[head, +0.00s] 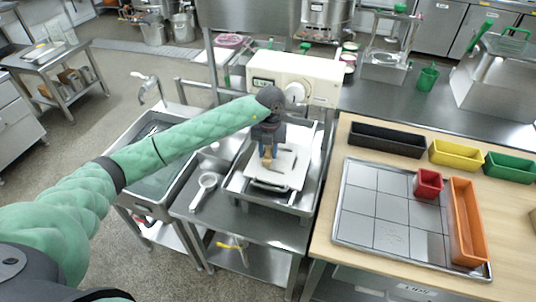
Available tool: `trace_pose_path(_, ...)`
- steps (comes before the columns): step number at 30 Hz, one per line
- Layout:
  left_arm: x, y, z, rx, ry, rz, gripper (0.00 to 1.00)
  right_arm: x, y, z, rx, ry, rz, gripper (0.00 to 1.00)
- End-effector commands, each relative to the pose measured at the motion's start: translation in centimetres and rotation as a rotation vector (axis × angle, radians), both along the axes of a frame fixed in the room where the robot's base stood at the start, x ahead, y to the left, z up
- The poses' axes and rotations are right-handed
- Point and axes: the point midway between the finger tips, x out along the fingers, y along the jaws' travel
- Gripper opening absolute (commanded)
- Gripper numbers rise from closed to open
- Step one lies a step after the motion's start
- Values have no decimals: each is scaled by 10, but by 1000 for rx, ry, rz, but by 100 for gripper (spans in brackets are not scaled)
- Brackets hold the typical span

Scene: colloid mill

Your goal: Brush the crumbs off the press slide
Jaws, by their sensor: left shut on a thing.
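The press (300,78) is a cream machine with a round dial, at the back of the steel stand in the head view. Its slide seems to be the pale plate (288,170) in front of it, above a steel tray. My left gripper (267,150) points down over the plate, shut on a small tan-handled thing, likely the brush (267,160). The brush's lower end is at or just above the plate; I cannot tell if it touches. Crumbs are too small to make out. My right gripper is not in view.
A steel sink (150,165) with a tap stands to the left. A white scoop-like thing (204,186) lies on the stand. On the right, a wooden table (508,240) holds a tiled tray (350,236), an orange bin (467,222), a small red bin (428,184) and black, yellow and green bins.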

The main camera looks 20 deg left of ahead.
Motion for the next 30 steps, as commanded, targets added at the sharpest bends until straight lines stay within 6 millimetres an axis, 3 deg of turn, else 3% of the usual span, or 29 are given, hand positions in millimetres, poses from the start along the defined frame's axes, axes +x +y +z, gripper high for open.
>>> trace_pose_path(30,-2,-55,0,-1,1,-2,0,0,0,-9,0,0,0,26)
